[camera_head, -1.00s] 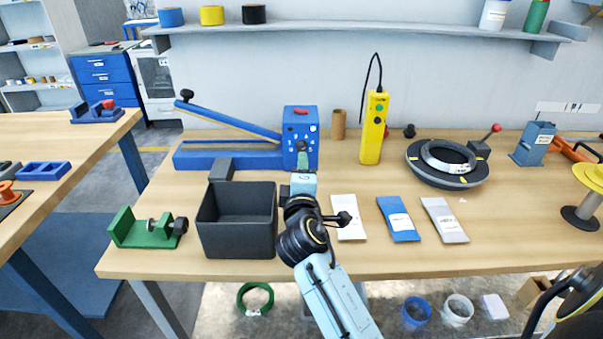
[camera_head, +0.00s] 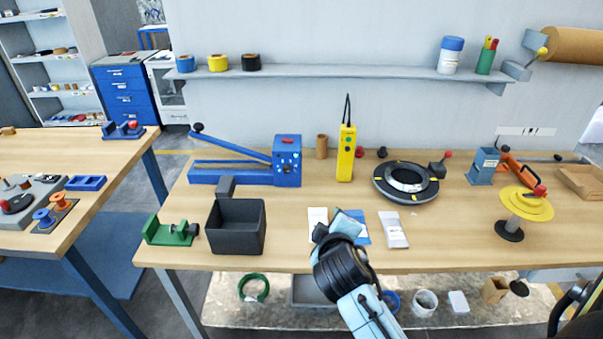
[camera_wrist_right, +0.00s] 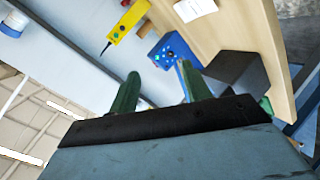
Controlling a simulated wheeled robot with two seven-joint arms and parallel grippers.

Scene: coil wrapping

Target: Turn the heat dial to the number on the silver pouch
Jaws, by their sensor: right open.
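The blue heat sealer (camera_head: 287,160) stands at the back left of the bench, with its long lever raised to the left. Its front face carries a dial and small marks, too small to read. The sealer face also shows in the right wrist view (camera_wrist_right: 173,50), beyond the fingertips. The silver pouch (camera_head: 393,230) lies flat right of the blue pouch (camera_head: 362,236); its print is unreadable. My right gripper (camera_head: 345,222) hangs over the pouches, partly covering the blue one. Its two green fingers (camera_wrist_right: 160,88) are apart and empty. My left gripper is not in view.
A black bin (camera_head: 236,248) and a green holder (camera_head: 165,232) sit at front left. A white pouch (camera_head: 317,217) lies beside the blue one. A yellow tester (camera_head: 346,155) stands at the back, near a black ring former (camera_head: 404,202). A yellow spool (camera_head: 522,205) stands right.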

